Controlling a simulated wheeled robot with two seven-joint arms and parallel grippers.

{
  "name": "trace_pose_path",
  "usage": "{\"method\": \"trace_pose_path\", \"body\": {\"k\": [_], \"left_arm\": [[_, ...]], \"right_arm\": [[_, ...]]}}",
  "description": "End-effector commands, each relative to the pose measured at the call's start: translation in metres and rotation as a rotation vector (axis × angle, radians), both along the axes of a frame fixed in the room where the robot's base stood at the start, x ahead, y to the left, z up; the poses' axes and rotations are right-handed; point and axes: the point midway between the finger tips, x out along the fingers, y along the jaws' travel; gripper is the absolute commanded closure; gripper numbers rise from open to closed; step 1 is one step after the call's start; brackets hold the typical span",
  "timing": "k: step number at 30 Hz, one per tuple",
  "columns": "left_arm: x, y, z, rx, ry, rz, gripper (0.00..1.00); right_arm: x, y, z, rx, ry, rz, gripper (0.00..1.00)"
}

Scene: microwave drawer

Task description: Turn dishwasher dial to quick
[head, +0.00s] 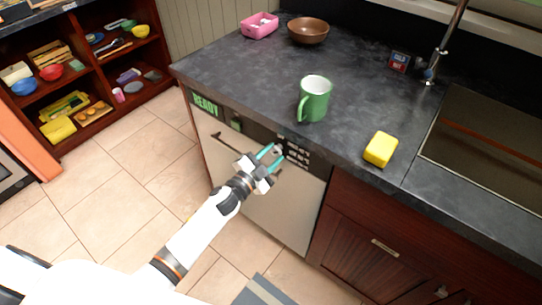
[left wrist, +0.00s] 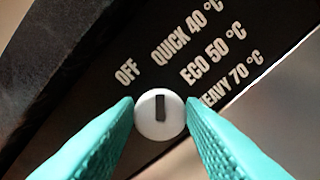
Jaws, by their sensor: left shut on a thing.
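The dishwasher (head: 262,205) has a pale door under a dark control panel with a green "READY" display (head: 206,106). Its small white dial (left wrist: 147,117) has a black mark that points up in the left wrist view, toward the start of the "QUICK 40 °C" label (left wrist: 187,33). "OFF" (left wrist: 126,73) lies to the upper left, "ECO 50 °C" (left wrist: 213,63) to the upper right, and partly covered "HEAVY 70 °C" (left wrist: 232,80) to the right. My left gripper (head: 271,155) is shut on the dial, with a teal finger on each side. My right gripper is not in view.
On the dark counter (head: 235,75) above stand a green mug (head: 316,99), a yellow sponge (head: 380,149), a brown bowl (head: 308,31) and a pink basket (head: 259,25). A sink (head: 490,150) is at right. The tiled floor at left is clear.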

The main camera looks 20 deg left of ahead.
Motion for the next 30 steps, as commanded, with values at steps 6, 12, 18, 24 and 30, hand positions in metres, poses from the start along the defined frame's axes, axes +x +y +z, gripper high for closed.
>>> {"method": "trace_pose_path", "body": {"k": [6,12,18,24,30], "left_arm": [[-0.0005,-0.0003,-0.001,0.026,-0.007,-0.001,0.87],[-0.0006,-0.0002,-0.0011,0.028,-0.008,-0.001,0.87],[-0.0006,-0.0002,-0.0011,0.027,-0.008,-0.001,0.54],[-0.0003,0.0,-0.0007,0.027,-0.008,0.0,0.44],[-0.003,0.001,-0.0008,0.027,-0.008,0.0,0.44]], "right_arm": [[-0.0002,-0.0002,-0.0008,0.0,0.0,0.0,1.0],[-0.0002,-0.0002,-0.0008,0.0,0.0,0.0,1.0],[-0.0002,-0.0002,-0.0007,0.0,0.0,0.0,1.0],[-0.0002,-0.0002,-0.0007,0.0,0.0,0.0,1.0],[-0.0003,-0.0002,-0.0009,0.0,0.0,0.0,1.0]]}}
